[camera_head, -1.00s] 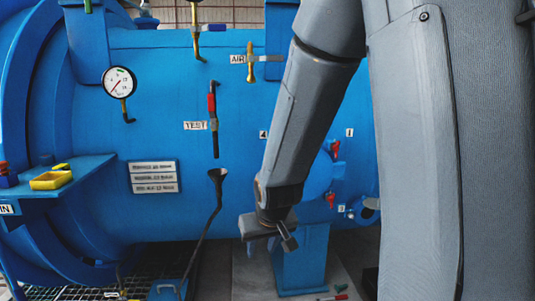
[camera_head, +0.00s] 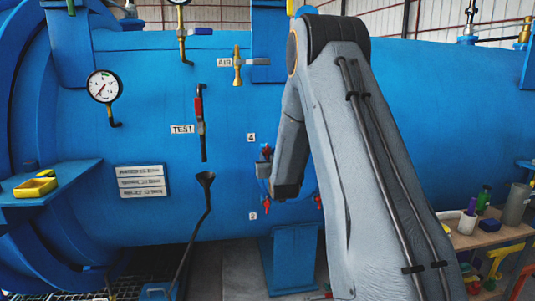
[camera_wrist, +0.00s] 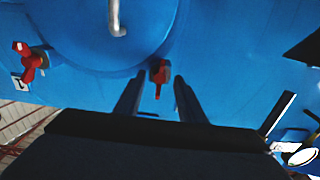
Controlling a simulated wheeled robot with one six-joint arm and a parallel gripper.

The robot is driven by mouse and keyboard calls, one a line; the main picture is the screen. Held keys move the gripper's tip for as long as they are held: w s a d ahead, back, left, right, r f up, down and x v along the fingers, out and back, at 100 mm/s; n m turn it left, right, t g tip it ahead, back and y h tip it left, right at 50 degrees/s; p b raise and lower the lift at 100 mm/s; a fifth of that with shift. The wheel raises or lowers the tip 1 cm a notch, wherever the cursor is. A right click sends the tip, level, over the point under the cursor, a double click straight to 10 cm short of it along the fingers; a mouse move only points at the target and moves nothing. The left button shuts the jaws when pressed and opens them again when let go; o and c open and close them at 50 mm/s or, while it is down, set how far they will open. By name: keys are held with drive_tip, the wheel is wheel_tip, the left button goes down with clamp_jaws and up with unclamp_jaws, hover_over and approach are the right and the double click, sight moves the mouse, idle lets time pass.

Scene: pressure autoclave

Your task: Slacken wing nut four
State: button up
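In the wrist view, a red wing nut (camera_wrist: 158,72) sits on the blue hatch rim, ahead of and between the two fingers of my gripper (camera_wrist: 159,88). The fingers are apart on either side of it, and I see no contact. A second red wing nut (camera_wrist: 30,62) is at the left beside a small label that I cannot read surely. In the head view, the label 4 (camera_head: 251,138) is on the vessel, with a red and blue fastener (camera_head: 266,151) beside it.
The label 2 (camera_head: 253,216) is lower down, and a red wing nut (camera_head: 318,202) shows right of my arm. A gauge (camera_head: 103,86), a red-handled valve (camera_head: 199,106) and a funnel pipe (camera_head: 206,180) are at left. A cluttered bench (camera_head: 480,236) is at right.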

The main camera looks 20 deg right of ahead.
sight(267, 154)
drive_tip(key=shift+p+x, duration=0.6)
drive_tip(key=shift+x, duration=1.6)
clamp_jaws()
